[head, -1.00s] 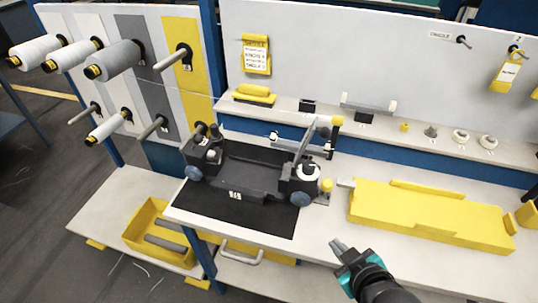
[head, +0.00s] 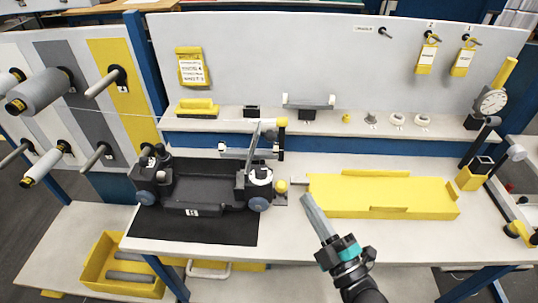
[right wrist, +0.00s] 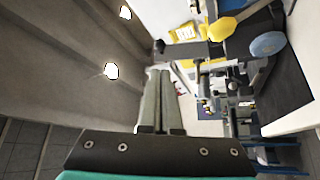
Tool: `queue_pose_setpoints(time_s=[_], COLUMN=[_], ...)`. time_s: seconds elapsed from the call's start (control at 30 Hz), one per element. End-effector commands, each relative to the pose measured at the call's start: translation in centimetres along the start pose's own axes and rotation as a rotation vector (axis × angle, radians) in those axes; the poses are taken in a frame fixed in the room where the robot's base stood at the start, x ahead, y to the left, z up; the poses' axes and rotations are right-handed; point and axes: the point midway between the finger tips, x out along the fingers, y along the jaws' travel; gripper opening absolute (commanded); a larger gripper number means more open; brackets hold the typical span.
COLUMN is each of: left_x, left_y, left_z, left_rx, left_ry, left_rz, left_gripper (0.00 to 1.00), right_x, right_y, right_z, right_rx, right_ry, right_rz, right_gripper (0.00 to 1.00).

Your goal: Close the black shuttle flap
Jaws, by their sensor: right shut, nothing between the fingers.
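The black shuttle (head: 205,190) with blue wheels sits on a dark mat (head: 215,228) on the white bench. A grey bar-like flap (head: 254,143) stands up, tilted, at its right end, near a yellow-topped post (head: 281,124). A yellow knob (head: 281,186) sticks out at the shuttle's right side. My right gripper (head: 307,198) is shut and empty, just right of that knob and apart from the shuttle. In the right wrist view its closed fingers (right wrist: 160,73) point toward the bench, with the yellow knob (right wrist: 222,29) and a blue wheel (right wrist: 267,44) to their right. My left gripper is not in view.
A yellow tray (head: 385,211) lies right of the shuttle, behind my right gripper. A shelf (head: 330,130) with small parts runs behind. Thread spools (head: 40,92) hang at left. A dial gauge (head: 491,102) stands at right. The front bench strip is fairly clear.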

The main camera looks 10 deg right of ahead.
Motion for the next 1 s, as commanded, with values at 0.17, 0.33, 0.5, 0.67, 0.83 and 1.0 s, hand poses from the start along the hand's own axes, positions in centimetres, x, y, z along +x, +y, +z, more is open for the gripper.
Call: queue_pose_setpoints(time_s=[0.17,0.33,0.5,0.67,0.83,1.0], left_x=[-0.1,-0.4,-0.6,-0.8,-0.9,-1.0], left_y=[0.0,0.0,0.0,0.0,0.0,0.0], left_z=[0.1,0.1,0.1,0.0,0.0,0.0], left_rx=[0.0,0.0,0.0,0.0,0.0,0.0], left_ry=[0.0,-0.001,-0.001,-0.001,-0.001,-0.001], left_rz=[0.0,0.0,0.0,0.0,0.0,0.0], left_gripper=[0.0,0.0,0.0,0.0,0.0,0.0], right_x=[1.2,4.0,7.1,9.9,12.2,13.5], right_y=[0.2,0.3,0.3,0.2,0.3,0.2], right_z=[-0.1,-0.1,-0.1,-0.1,-0.2,-0.1], right_rx=[-0.005,-0.005,-0.004,-0.003,-0.002,-0.003], right_ry=[0.006,0.006,0.006,0.006,0.005,0.004], right_rz=[0.01,0.011,0.01,0.008,0.008,0.005], right_gripper=[0.0,0.0,0.0,0.0,0.0,0.0])
